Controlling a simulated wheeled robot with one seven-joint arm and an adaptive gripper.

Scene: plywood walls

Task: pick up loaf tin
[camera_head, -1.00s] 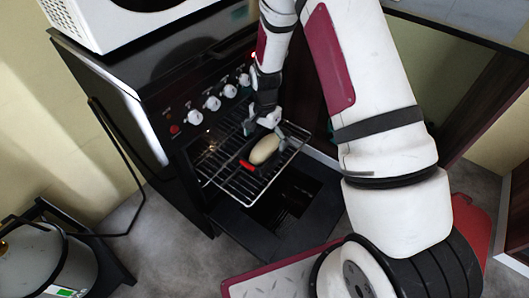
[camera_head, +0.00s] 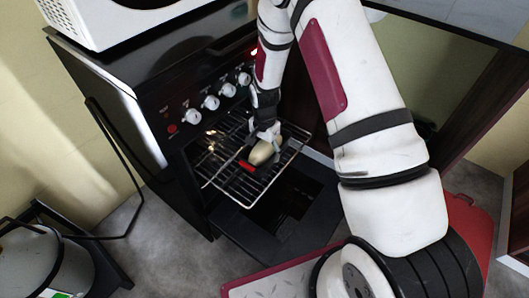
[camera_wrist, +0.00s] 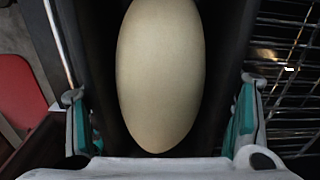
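The loaf tin (camera_wrist: 214,90) is dark and narrow and holds a pale, smooth, oval loaf (camera_wrist: 160,75). In the head view the loaf (camera_head: 263,152) shows on the oven's wire rack (camera_head: 240,188); the tin around it is mostly hard to make out. My gripper (camera_head: 264,134) points down at the back end of the loaf and partly covers it. In the wrist view my gripper (camera_wrist: 160,125) is open, with one teal-padded finger at each side of the tin. I cannot tell whether the pads touch its walls.
A red item (camera_head: 247,166) lies beside the loaf on the rack. The oven front with its knobs (camera_head: 210,102) stands close behind, and the lowered oven door (camera_head: 280,240) lies below. A white microwave (camera_head: 120,20) sits on top. A pot (camera_head: 45,262) stands at lower left.

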